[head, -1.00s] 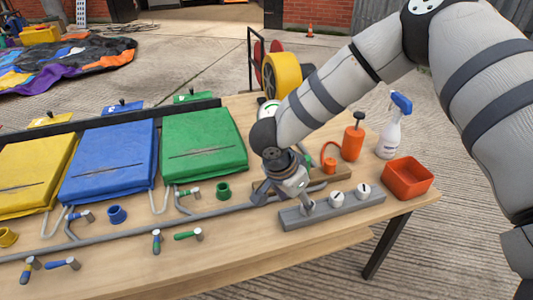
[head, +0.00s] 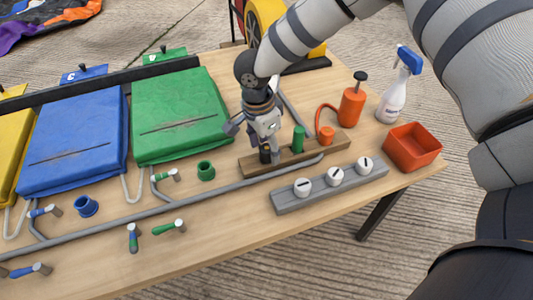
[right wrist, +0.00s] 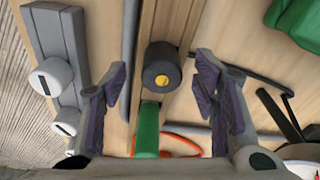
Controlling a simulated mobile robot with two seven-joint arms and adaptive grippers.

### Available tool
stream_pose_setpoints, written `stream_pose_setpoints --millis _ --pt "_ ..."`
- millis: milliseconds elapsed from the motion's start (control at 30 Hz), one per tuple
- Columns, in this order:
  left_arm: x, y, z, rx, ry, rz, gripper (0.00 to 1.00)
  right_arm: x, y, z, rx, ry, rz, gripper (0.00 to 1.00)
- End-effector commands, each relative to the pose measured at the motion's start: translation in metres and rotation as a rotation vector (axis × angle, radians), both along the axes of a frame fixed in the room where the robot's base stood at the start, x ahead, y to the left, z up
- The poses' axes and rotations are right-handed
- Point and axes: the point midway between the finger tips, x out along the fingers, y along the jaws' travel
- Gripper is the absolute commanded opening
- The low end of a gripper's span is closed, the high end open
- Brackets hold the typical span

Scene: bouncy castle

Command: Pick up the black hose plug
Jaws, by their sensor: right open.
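The black hose plug (head: 265,153) stands upright near the left end of a wooden block (head: 338,145), partly hidden by my right gripper (head: 257,140). In the right wrist view the black plug (right wrist: 162,66) shows its round top with a yellow centre. There the right gripper (right wrist: 161,72) is open, one finger on each side of the plug with gaps between. A green plug (head: 298,139) stands beside it on the same block, and also shows in the right wrist view (right wrist: 147,130). My left gripper is not in view.
A grey rail with white knobs (head: 335,176) lies in front of the block, with a grey pipe (head: 215,184) between. An orange pump bottle (head: 351,108), spray bottle (head: 394,95) and orange bin (head: 413,147) stand right. Green folded fabric (head: 180,115) lies left.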

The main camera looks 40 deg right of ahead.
Motion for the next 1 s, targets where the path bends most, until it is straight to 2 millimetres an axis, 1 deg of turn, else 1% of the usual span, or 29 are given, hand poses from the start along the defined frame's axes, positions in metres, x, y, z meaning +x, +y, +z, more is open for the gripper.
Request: stream_pose_setpoints --millis 33,100,333,367,400,467,500,567,867,967,1000 --pt "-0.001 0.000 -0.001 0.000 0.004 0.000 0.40 0.000 -0.001 -0.009 -0.001 0.001 0.000 0.55" --pt "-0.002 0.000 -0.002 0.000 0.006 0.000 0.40 0.000 -0.002 -0.015 -0.002 0.000 0.000 0.55" --pt "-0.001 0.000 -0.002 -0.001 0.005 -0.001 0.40 0.001 -0.002 -0.016 0.000 -0.002 -0.001 0.55" --pt "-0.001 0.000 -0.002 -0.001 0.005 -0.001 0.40 0.001 -0.002 -0.016 0.000 -0.002 -0.001 0.48" --pt "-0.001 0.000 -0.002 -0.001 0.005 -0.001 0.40 0.001 -0.002 -0.016 0.000 -0.002 -0.001 0.39" --pt "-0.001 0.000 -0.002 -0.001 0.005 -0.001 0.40 0.001 -0.002 -0.016 0.000 -0.002 -0.001 0.25" --pt "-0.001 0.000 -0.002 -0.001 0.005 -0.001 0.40 0.001 -0.002 -0.016 0.000 -0.002 -0.001 0.16" --pt "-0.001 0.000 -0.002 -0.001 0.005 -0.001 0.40 0.001 -0.002 -0.016 0.000 -0.002 -0.001 0.03" --pt "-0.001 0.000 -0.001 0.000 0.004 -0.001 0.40 0.001 -0.002 -0.014 0.000 -0.003 -0.001 0.03" --pt "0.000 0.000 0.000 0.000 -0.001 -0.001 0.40 0.002 -0.002 -0.003 0.001 -0.006 -0.002 0.03" --pt "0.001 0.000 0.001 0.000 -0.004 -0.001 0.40 0.002 -0.002 0.003 0.002 -0.007 -0.002 0.03"
